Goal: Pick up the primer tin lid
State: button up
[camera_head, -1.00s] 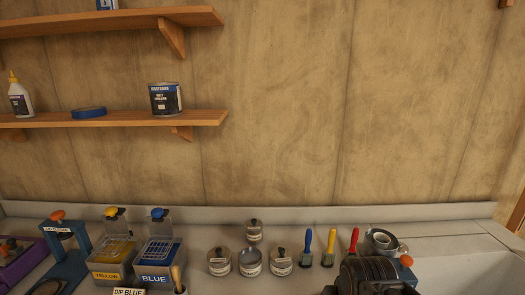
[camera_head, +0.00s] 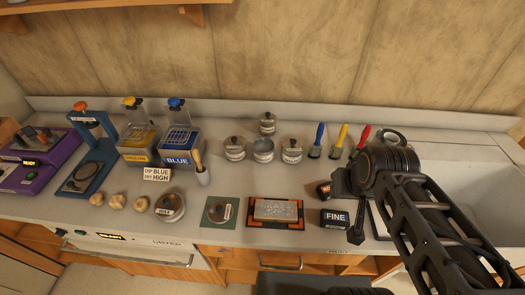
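Several small metal tins stand at the back middle of the counter. The left tin (camera_head: 235,149) and right tin (camera_head: 292,151) have dark-knobbed lids. The middle tin (camera_head: 263,151) looks open on top. A small knobbed metal piece (camera_head: 267,124) sits behind it. I cannot read the small labels, so I cannot tell which is the primer tin lid. My arm reaches in from the lower right, and my gripper (camera_head: 356,228) seems to be the dark part below its wrist, right of the tins and apart from them. Its finger opening is not clear.
Brushes with blue, yellow and red handles (camera_head: 341,137) stand between the tins and my arm. Yellow (camera_head: 138,154) and blue (camera_head: 178,160) dip tanks stand left. A framed block (camera_head: 276,210) and a FINE box (camera_head: 335,218) lie in front. Bare counter lies before the tins.

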aim_at(221, 212)
jog(key=z, duration=0.2)
jog(key=k, duration=0.7)
jog(key=u, duration=1.15)
jog(key=i, duration=0.5)
jog(key=z, duration=0.7)
jog(key=k, duration=0.5)
jog(key=u, duration=1.5)
jog(key=i, duration=0.4)
jog(key=z, duration=0.3)
